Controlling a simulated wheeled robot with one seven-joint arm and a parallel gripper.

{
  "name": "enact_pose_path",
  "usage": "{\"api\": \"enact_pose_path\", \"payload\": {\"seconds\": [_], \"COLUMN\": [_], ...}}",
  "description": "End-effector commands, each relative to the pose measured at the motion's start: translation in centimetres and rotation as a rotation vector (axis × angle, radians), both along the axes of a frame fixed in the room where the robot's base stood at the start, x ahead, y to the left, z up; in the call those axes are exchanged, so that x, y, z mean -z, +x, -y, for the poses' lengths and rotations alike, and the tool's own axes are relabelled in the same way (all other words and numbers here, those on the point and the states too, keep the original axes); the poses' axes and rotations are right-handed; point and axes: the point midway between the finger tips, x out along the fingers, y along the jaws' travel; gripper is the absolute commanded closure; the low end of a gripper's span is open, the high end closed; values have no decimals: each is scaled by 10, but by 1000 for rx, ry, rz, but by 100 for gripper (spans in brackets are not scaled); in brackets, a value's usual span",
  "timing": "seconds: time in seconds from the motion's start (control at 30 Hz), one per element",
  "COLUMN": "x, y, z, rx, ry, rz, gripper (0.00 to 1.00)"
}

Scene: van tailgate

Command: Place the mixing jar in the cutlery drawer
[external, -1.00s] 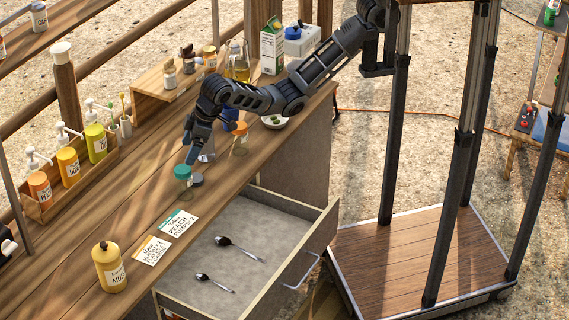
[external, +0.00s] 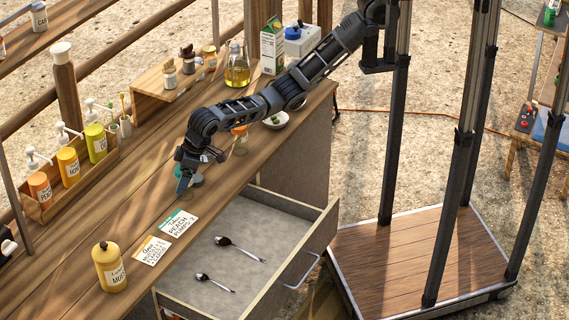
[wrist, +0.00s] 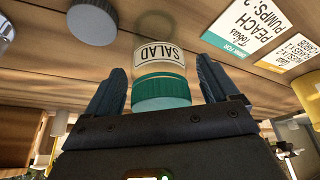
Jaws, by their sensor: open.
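A clear jar with a green lid and a SALAD label (wrist: 160,60), which looks like the mixing jar, stands on the counter. In the wrist view it sits between the two fingers of my gripper (wrist: 165,88), with a gap at each side. My gripper is open. The cutlery drawer (external: 240,213) is pulled out below the counter, right of the jar, with two spoons (external: 240,248) lying in it.
Two label cards (external: 178,222) and a mustard bottle (external: 109,268) are on the counter nearby. An orange-lidded jar (external: 240,142) and a white bowl (external: 276,120) stand behind my gripper. A grey-lidded item (wrist: 92,22) stands close beside the SALAD jar. The drawer's back part is bare.

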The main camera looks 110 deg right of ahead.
Motion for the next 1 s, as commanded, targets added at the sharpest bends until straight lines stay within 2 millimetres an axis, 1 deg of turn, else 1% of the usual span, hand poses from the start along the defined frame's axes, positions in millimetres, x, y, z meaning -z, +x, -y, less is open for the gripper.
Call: {"api": "enact_pose_path", "payload": {"seconds": [0.27,0.9,0.93,0.97,1.0], "x": [3,3,3,3,3], "y": [2,1,2,2,2], "z": [0,0,0,0,0], "rx": [0,0,0,0,0], "ry": [1,1,1,1,1], "rz": [1,1,1,1,1], "gripper": [12,73,73,78,79]}}
